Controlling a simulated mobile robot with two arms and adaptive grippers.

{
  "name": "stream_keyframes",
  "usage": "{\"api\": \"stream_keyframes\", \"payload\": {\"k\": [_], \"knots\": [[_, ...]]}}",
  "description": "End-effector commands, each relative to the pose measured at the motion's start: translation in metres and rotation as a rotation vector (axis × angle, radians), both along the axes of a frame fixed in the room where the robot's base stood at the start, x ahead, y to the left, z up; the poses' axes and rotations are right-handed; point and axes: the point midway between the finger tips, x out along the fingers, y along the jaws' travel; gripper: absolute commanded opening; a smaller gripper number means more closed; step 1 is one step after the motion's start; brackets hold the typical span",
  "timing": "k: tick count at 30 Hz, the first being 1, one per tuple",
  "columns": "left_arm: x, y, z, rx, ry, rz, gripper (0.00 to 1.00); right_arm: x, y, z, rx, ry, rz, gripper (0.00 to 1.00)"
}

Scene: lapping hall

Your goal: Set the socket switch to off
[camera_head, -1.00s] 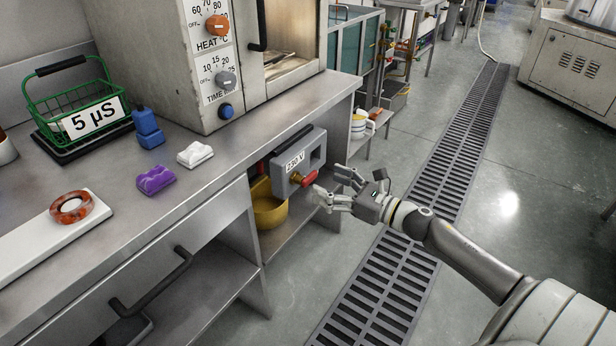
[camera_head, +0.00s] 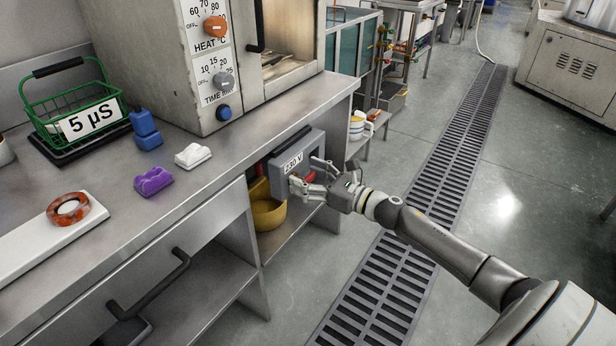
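The socket (camera_head: 283,172) is a grey box with a white 230 V label, mounted below the bench top at the front of the open bay. Its red switch handle (camera_head: 310,178) shows only in part, behind and between my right gripper's fingers. My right gripper (camera_head: 307,173) is at the front of the socket, with its fingers spread, one above and one below the handle. Whether the fingers touch the handle I cannot tell. The handle's exact position is partly hidden. My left gripper is not in view.
The metal bench top (camera_head: 100,248) overhangs close to the socket. A yellow bowl (camera_head: 268,215) sits on the shelf just below it. An oven (camera_head: 160,60) stands above. White mugs (camera_head: 357,128) stand on a shelf beyond. The floor with the drain grate (camera_head: 380,290) is clear.

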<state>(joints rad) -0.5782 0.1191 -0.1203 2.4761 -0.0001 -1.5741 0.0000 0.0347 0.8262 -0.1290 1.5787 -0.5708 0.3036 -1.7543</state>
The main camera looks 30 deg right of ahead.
Motion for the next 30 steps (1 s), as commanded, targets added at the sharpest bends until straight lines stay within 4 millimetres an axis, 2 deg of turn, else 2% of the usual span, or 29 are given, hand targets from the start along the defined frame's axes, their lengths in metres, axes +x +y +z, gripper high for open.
{"api": "stream_keyframes", "payload": {"k": [1, 6, 9, 22, 30], "knots": [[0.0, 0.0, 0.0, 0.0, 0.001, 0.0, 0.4, 0.0, 0.0, 0.0, 0.0, 0.0, 0.0, 0.6], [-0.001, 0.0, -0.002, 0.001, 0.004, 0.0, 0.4, 0.0, 0.0, 0.0, 0.0, 0.0, 0.0, 0.38], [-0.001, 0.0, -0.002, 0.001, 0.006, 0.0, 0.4, 0.0, 0.0, 0.0, 0.0, 0.0, 0.0, 0.29], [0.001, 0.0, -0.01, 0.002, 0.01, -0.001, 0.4, 0.0, -0.001, -0.001, 0.104, 0.043, 0.0, 0.29], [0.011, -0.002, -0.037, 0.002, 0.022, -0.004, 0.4, 0.001, -0.002, -0.005, 0.312, 0.129, 0.0, 0.29]]}}
